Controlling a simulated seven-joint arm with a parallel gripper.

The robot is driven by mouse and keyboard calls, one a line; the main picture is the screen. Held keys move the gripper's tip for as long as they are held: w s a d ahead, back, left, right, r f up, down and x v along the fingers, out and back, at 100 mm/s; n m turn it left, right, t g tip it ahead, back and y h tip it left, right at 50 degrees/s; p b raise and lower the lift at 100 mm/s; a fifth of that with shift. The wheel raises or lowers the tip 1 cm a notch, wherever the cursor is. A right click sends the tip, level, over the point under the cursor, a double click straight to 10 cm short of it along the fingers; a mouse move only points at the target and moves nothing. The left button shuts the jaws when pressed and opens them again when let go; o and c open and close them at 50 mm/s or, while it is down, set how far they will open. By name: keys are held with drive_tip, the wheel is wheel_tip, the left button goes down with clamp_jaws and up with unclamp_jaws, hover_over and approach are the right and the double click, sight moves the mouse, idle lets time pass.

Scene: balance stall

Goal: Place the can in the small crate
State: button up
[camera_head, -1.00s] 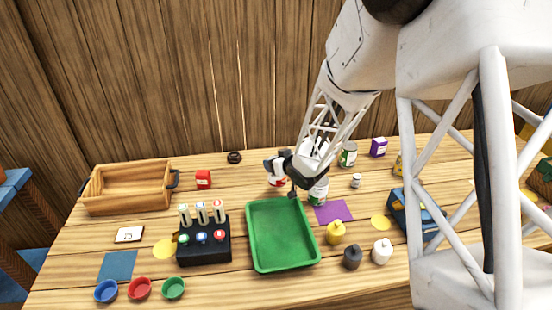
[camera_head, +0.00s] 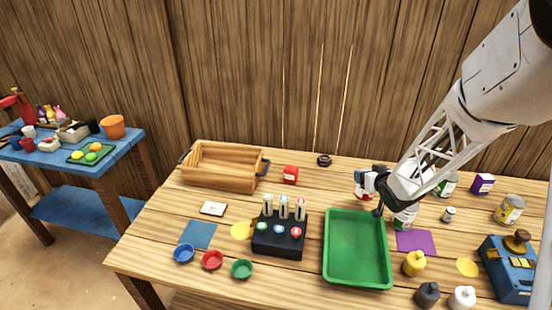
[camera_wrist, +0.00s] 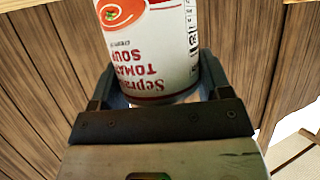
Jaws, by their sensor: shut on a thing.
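A white and red tomato soup can (camera_wrist: 148,45) fills the top of the wrist view, upside down there, between the two fingers of my gripper (camera_wrist: 155,84). In the head view the can (camera_head: 361,189) is partly hidden by my dark gripper (camera_head: 373,192), which is shut on it behind the green tray, seemingly above the table. A wooden crate (camera_head: 218,181) with dark handles, the only crate I see, stands at the back left of the table. It looks empty, and my gripper is well to its right.
The green tray (camera_head: 357,284) is empty in front. A black rack (camera_head: 278,244) holds several upright pieces.

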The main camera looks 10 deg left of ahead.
drive_tip(key=shift+w+a, duration=0.1)
drive_tip(key=shift+a, duration=0.05)
drive_tip(key=w+a+r+n+g+y, duration=0.2)
drive_tip(key=a+n+g, duration=0.1)
drive_tip(key=a, duration=1.1)
drive_tip(key=w+a+r+n+g+y, duration=0.2)
drive_tip(key=a+n+g+y, duration=0.1)
drive_tip(key=a, duration=1.2)
drive_tip(key=w+a+r+n+g+y, duration=0.1)
drive_tip(key=a+n, duration=0.5)
drive_tip(key=a, duration=0.8)
drive_tip(key=r+g+y, duration=0.1)
drive_tip(key=g+y, duration=0.1)
drive_tip(key=g, duration=0.1)
drive_tip(key=shift+w+a+g, duration=0.3)
drive_tip(key=shift+w, duration=0.1)
drive_tip(key=shift+r, duration=0.1)
wheel_tip(320, 180, down, 6)
drive_tip(key=shift+f, duration=2)
